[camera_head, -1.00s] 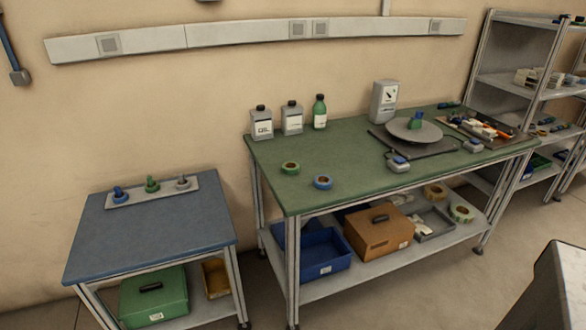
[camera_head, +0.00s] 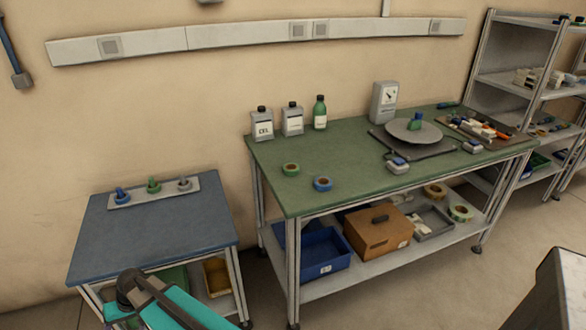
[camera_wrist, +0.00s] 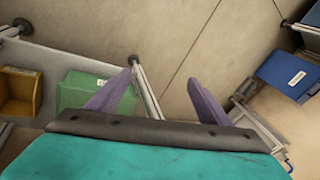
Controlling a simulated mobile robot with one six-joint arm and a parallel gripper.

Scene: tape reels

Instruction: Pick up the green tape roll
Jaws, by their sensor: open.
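The green tape roll (camera_head: 290,169) lies flat on the green top of the workbench (camera_head: 300,199), near its left end. A blue tape roll (camera_head: 322,184) lies in front of it and to the right, apart from it. My gripper shows in the wrist view (camera_wrist: 170,95) with its two purple fingers spread and nothing between them. It is far from the green roll, low by the small blue-topped table. In the head view my teal arm (camera_head: 180,308) shows at the bottom left; the fingertips are not visible there. The green roll is not in the wrist view.
Bottles (camera_head: 262,125) stand behind the rolls, and a scale with a round plate (camera_head: 414,131) stands to their right. The small table (camera_head: 150,232) carries a rack of pegs (camera_head: 153,190). A blue bin (camera_head: 325,255) and a brown box (camera_head: 378,231) sit on the lower shelf.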

